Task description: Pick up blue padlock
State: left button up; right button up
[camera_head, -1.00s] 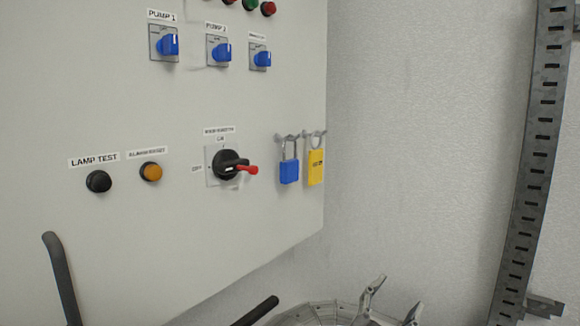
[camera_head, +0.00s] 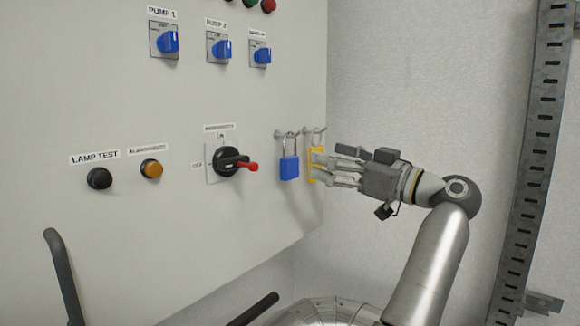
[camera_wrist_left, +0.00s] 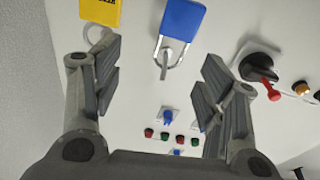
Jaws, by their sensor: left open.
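The blue padlock (camera_head: 289,168) hangs by its shackle from a hook on the cabinet front in the head view. My left gripper (camera_head: 322,167) is open just right of it, with its fingers in front of the yellow padlock (camera_head: 312,163), which is partly hidden. In the left wrist view, which is upside down, the blue padlock (camera_wrist_left: 181,20) shows beyond the gap between the open fingers of the left gripper (camera_wrist_left: 162,62), with its shackle on the hook. No padlock is held. My right gripper is not in view.
The cabinet panel (camera_head: 120,235) carries a black switch with a red handle (camera_head: 232,162) left of the padlocks. Blue selector switches (camera_head: 220,50) sit above. A perforated metal rail (camera_head: 535,150) stands at the right. The lower panel is mostly bare.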

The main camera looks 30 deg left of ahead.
aim_at(294, 157)
pick_arm(q)
jog(key=shift+g+h, duration=0.4)
jog(key=shift+h, duration=0.2)
jog(key=a+p, duration=0.2)
jog(key=a, duration=0.1)
jog(key=a+p, duration=0.1)
jog(key=a, duration=0.2)
jog(key=a+p, duration=0.2)
jog(key=a, duration=0.1)
jog(key=shift+s+a+p, duration=0.1)
jog(key=shift+s+p, duration=0.2)
jog(key=shift+s, duration=0.05)
jog(key=shift+a+f, duration=0.15)
jog(key=shift+a, duration=0.35)
jog(key=shift+d, duration=0.2)
jog(key=shift+d+m, duration=0.1)
jog(key=shift+m, duration=0.2)
jog(key=shift+c, duration=1.4)
jog(key=c, duration=0.9)
